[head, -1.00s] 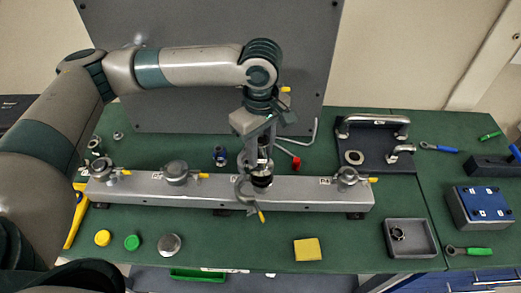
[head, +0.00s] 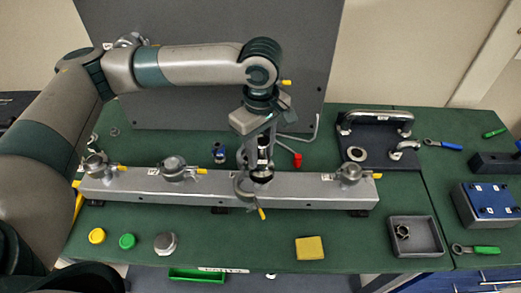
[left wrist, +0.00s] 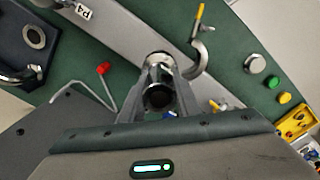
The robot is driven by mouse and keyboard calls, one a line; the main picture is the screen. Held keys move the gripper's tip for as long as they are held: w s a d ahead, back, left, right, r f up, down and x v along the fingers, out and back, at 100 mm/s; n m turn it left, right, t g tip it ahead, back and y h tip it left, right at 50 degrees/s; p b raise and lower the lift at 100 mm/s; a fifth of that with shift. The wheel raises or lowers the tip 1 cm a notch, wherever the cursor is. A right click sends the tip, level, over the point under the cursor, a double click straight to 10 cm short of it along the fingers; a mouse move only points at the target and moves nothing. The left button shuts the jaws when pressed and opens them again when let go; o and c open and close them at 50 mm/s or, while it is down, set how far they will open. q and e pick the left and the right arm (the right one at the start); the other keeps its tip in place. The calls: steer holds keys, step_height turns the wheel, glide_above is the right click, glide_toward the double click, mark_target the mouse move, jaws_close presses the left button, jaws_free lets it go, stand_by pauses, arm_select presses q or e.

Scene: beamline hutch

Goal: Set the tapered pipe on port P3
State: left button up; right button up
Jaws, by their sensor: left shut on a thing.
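My left gripper (head: 261,160) points down over the grey rail and is shut on the tapered pipe (head: 264,153), a short metal piece. In the left wrist view the pipe (left wrist: 159,97) shows end-on, dark inside, between the two fingers. It is upright over port P3 (head: 262,175), the third port from the left; I cannot tell whether it touches the seat, as the fingers hide part of it. An open clamp (head: 242,188) with a yellow handle hangs at that port; it also shows in the left wrist view (left wrist: 198,58). My right gripper is not in view.
The rail (head: 320,190) has clamped ports on both sides of P3. A red-tipped hex key (head: 297,159) lies behind. A yellow pad (head: 310,248), coloured caps (head: 127,241) and a grey tray (head: 437,237) stand in front. A dark handled plate (head: 370,145) is at back right.

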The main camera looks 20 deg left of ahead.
arm_select(q)
steer(key=shift+f, duration=0.55)
stand_by(0.5)
stand_by(0.9)
steer(key=shift+f+p, duration=0.1)
steer(key=shift+p, duration=0.55)
stand_by(0.7)
stand_by(0.4)
steer(key=o, duration=1.3)
steer(key=shift+c, duration=0.2)
